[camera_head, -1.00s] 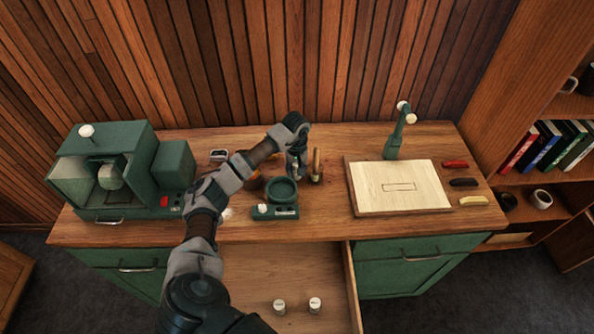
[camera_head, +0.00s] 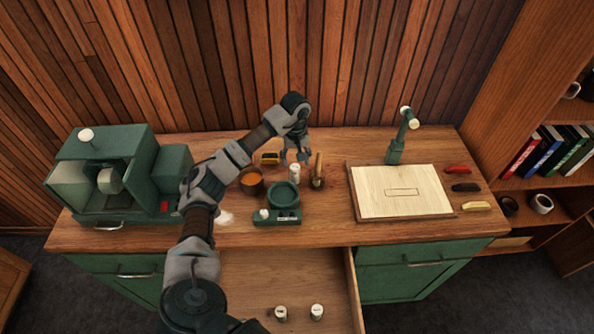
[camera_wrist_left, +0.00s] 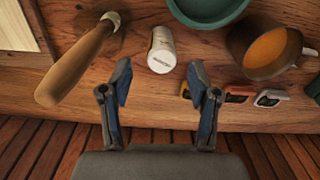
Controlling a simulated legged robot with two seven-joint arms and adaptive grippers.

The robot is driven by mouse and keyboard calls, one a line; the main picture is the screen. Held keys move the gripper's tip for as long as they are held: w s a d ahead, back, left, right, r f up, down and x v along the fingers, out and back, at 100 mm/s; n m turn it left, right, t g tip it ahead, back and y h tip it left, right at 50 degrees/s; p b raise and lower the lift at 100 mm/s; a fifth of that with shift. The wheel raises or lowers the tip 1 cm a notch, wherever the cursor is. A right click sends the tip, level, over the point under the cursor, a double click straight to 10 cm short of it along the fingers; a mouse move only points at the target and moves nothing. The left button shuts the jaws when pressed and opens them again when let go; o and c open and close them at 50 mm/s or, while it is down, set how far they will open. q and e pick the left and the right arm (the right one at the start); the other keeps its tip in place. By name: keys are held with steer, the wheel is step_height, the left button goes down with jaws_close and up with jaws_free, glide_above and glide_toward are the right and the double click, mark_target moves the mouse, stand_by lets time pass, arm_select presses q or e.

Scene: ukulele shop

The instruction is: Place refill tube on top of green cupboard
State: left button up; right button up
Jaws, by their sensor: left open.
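A small white tube with a printed label stands on the wooden worktop (camera_head: 330,222), behind the round green dish (camera_head: 284,194). It shows in the head view (camera_head: 295,173) and the left wrist view (camera_wrist_left: 162,49). My left gripper (camera_head: 294,162) is open and empty at the back of the worktop. In the wrist view its spread fingers (camera_wrist_left: 159,78) point toward the tube, which is beyond the tips and not held. Two similar white tubes (camera_head: 281,313) (camera_head: 316,311) stand in the open drawer. Green cupboard fronts (camera_head: 418,272) sit under the worktop. My right gripper is not seen.
A green machine (camera_head: 118,170) is at the left. A pale board (camera_head: 402,190) and a green lamp-like stand (camera_head: 397,150) are at the right.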

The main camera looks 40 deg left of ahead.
arm_select(q)
steer(key=r, duration=0.1)
steer(key=a+r, duration=0.1)
steer(key=r, duration=0.1)
steer(key=shift+a+r, duration=0.1)
steer(key=shift+r, duration=0.1)
steer(key=shift+d+r, duration=0.2)
steer(key=shift+d, duration=0.3)
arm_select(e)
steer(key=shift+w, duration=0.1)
